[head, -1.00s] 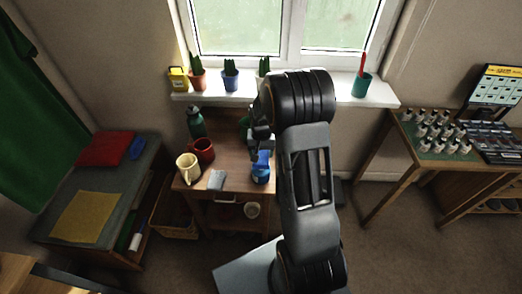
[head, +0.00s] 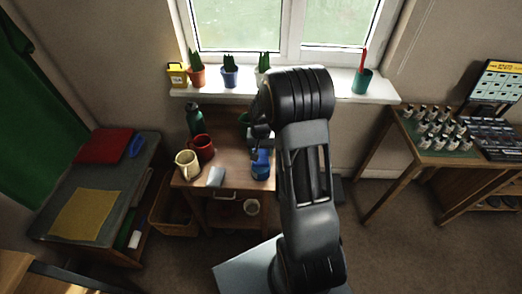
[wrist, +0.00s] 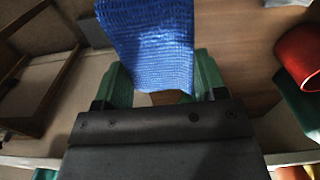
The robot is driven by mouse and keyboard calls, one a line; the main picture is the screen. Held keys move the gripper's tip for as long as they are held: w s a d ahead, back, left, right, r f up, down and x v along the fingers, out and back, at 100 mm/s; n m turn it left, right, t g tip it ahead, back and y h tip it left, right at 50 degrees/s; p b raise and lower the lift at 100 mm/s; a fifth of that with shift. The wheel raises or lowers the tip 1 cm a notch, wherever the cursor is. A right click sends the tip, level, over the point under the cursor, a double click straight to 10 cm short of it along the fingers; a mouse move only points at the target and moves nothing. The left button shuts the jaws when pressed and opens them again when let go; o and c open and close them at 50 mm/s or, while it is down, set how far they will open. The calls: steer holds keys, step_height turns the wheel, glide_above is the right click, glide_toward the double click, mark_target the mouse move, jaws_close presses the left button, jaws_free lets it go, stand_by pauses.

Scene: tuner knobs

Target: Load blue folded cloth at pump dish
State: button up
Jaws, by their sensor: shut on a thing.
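My gripper (head: 262,143) is over the right part of the small wooden table, its fingertips partly hidden by my arm. In the wrist view the blue folded cloth (wrist: 150,45), with a woven texture, sticks out from the jaws, which are shut on it. In the head view the blue cloth (head: 262,158) shows just below my gripper, above a darker blue patch; I cannot tell whether the two touch. A green thing (head: 244,120) stands behind my gripper. Green shapes (wrist: 206,75) flank the cloth in the wrist view. I cannot make out clearly which thing is the pump dish.
A red mug (head: 201,147), a cream mug (head: 187,164), a dark green bottle (head: 194,119) and a pale grey item (head: 216,177) stand on the table's left half. Potted plants line the windowsill (head: 320,85). The red mug also shows in the wrist view (wrist: 302,55).

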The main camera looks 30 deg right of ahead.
mark_target(261, 150)
steer(key=shift+f+b, duration=0.7)
steer(key=shift+f, duration=0.25)
stand_by(0.6)
steer(key=shift+r, duration=0.2)
stand_by(0.4)
steer(key=shift+r+p, duration=2.55)
steer(key=shift+r, duration=0.85)
